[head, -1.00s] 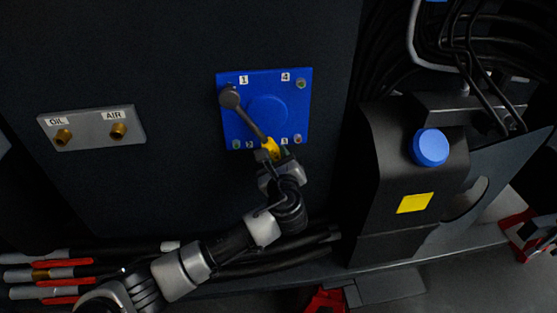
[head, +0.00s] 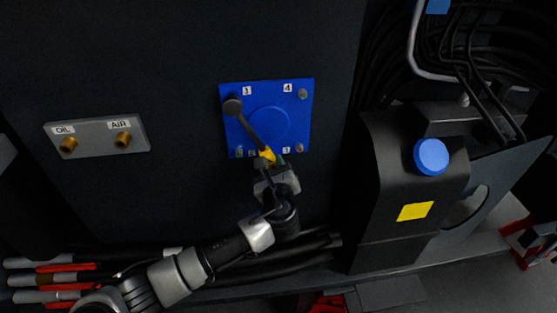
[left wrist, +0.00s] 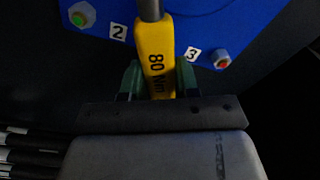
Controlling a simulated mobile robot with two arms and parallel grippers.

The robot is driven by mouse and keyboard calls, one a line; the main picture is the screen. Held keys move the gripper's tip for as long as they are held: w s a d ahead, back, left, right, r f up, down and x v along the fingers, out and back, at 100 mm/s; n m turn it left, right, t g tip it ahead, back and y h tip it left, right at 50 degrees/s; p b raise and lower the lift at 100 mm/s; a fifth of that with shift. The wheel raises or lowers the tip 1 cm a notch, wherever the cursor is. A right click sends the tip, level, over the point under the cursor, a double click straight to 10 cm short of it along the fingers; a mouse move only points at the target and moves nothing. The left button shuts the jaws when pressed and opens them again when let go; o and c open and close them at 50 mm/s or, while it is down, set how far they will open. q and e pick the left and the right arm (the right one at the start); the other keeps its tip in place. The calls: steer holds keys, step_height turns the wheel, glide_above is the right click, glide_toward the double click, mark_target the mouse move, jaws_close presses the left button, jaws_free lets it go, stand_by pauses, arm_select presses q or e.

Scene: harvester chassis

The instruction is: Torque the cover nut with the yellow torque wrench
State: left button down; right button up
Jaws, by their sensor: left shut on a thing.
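The blue cover plate (head: 290,118) is on the dark chassis wall, with corners labelled 1 to 4. The torque wrench (head: 249,129) lies diagonally across it, its round dark head (head: 232,105) over the corner by label 1. That head hides the nut there. My left gripper (head: 267,161) is shut on the wrench's yellow handle near the plate's lower edge. In the left wrist view the handle (left wrist: 155,55) reads 80 Nm between the green finger pads. The nut by label 2 (left wrist: 80,16) looks green; the one by label 3 (left wrist: 221,60) looks red. My right gripper is not in view.
A grey OIL and AIR panel (head: 97,146) with brass fittings is to the left. A dark housing with a blue cap (head: 431,156) and yellow label stands to the right. Hoses (head: 270,262) run below, behind my left arm. The wall between the panel and plate is clear.

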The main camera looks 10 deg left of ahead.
arm_select(q)
steer(key=shift+s+a+m+p, duration=0.15)
steer(key=shift+a+m+p, duration=0.2)
steer(key=shift+a, duration=0.2)
steer(key=shift+f, duration=0.2)
steer(key=a+p, duration=0.1)
steer(key=m, duration=0.1)
steer(key=a+p, duration=0.1)
steer(key=shift+s+a+f+m+p, duration=0.35)
steer(key=shift+s+f, duration=0.05)
